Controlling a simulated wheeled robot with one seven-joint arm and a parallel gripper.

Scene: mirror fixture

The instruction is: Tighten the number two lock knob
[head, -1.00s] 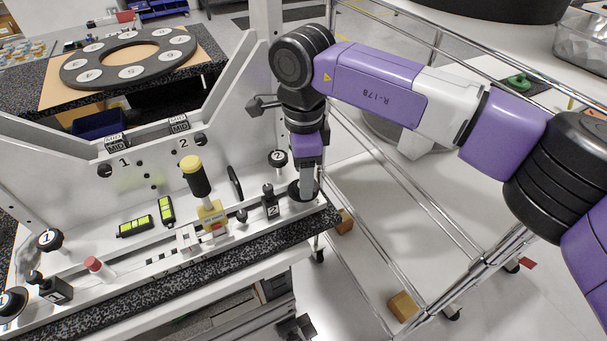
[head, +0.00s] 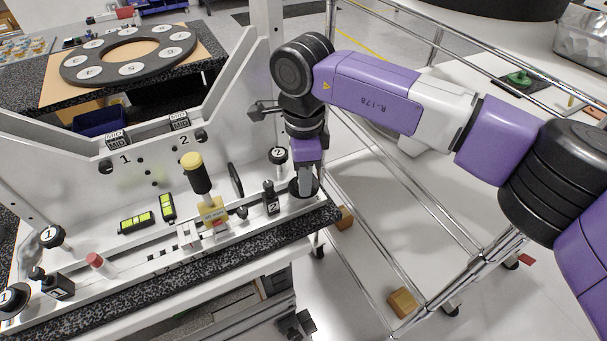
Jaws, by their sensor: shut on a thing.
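My gripper (head: 304,187) points down at the right end of the fixture's front rail. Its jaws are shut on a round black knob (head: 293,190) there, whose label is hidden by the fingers. From its place, beside the block marked 2, I take it to be the number two lock knob. The black block marked 2 (head: 270,203) with a small upright handle is just left. How tight the held knob is cannot be seen.
A yellow-topped black post (head: 196,174) stands mid-fixture, near two green-faced levels (head: 167,207). A wire rack (head: 400,220) stands close on the right, below my arm.

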